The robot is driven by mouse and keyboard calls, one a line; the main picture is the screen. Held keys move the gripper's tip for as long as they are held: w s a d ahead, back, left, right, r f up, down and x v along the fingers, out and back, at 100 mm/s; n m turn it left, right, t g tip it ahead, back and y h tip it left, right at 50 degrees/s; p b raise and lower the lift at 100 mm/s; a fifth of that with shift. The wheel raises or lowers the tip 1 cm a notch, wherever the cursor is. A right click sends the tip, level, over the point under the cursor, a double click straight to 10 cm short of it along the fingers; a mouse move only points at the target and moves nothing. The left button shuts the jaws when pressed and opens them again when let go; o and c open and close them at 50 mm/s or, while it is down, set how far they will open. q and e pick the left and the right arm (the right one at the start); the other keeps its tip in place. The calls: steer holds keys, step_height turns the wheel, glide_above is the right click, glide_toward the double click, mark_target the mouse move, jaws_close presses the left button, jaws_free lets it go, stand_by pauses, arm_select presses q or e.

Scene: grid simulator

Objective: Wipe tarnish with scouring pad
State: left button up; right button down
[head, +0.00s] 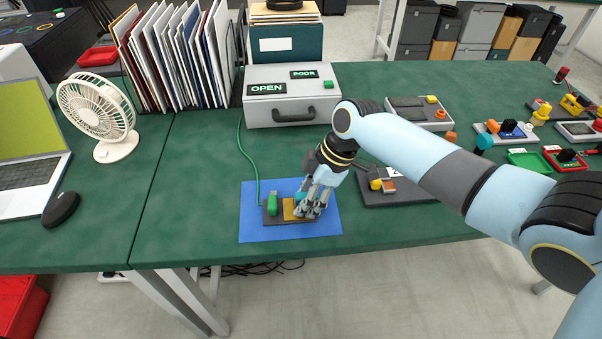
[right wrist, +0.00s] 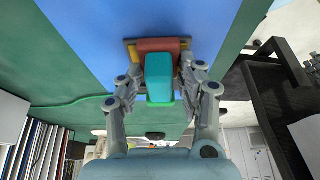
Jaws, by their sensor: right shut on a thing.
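My right gripper (head: 313,208) is shut on the teal handle of the scouring pad (right wrist: 160,78). In the right wrist view the teal block sits between the two fingers, with a reddish-brown pad (right wrist: 158,45) at its far end. The pad lies against or just over a brass-coloured plate (right wrist: 131,52); whether it touches cannot be told. In the head view the plate (head: 289,210) lies on a dark base on a blue mat (head: 290,231), beside a green block (head: 272,204). My fingers hide much of the plate, and no tarnish can be made out. My left gripper is not in view.
A green cable (head: 240,150) runs from the mat to a grey case (head: 293,97) marked OPEN and POOR. A dark board with coloured parts (head: 385,199) lies right of the mat. A fan (head: 97,110), upright folders and a laptop stand left.

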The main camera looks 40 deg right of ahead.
mark_target(285, 209)
steer(key=shift+w+a, duration=0.5)
steer(key=shift+a, duration=0.2)
steer(key=shift+w+a, duration=0.45)
steer(key=shift+a, duration=0.25)
steer(key=shift+s+d+f+p, duration=0.1)
steer(key=shift+s+d+p, duration=0.2)
steer(key=shift+s+d, duration=0.35)
steer(key=shift+s+d+p, duration=0.2)
steer(key=shift+d+p, duration=0.1)
steer(key=shift+d, duration=0.45)
steer(key=shift+w+a, duration=0.45)
steer(key=shift+a, duration=0.25)
steer(key=shift+w+a, duration=0.4)
steer(key=shift+a, duration=0.3)
steer(key=shift+s+d+p, duration=0.25)
steer(key=shift+s+d, duration=0.2)
steer(key=shift+d, duration=0.25)
steer(key=shift+s+d+p, duration=0.2)
steer(key=shift+s+d, duration=0.25)
steer(key=shift+d, duration=0.25)
steer(key=shift+w+a, duration=0.55)
steer(key=shift+a, duration=0.2)
steer(key=shift+w+a, duration=0.35)
steer(key=shift+a, duration=0.3)
steer(key=shift+s+d, duration=0.4)
steer(key=shift+d, duration=0.3)
steer(key=shift+s+d+p, duration=0.3)
steer(key=shift+s+d, duration=0.2)
steer(key=shift+d, duration=0.2)
